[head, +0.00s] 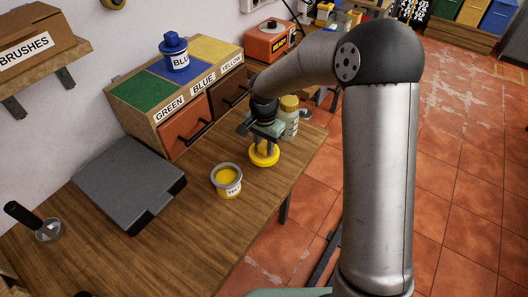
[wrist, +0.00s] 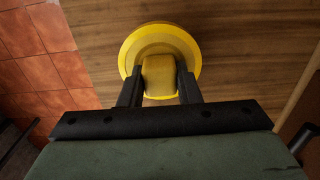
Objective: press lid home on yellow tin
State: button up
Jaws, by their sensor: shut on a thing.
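The yellow tin (head: 227,184) stands upright and open on the wooden bench, with yellow paint showing inside and a label on its front. The yellow lid (head: 264,157) is to the right of the tin and apart from it. My gripper (head: 265,143) is above the lid, with its fingers pointing down. In the wrist view my gripper (wrist: 160,88) is shut on the block-shaped knob of the yellow lid (wrist: 132,50). I cannot tell whether the lid touches the bench or hangs just above it.
A jar with a yellow top (head: 290,118) stands close behind my gripper. A grey case (head: 128,180) lies left of the tin. A drawer unit (head: 185,95) bears a blue tin (head: 176,55). The bench front (head: 175,255) is clear.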

jog(key=s+d+r+b, duration=0.2)
jog(key=s+d+r, duration=0.2)
jog(key=s+r, duration=0.5)
jog(key=s, duration=0.4)
jog(key=shift+s+r, duration=0.25)
jog(key=shift+r, duration=0.15)
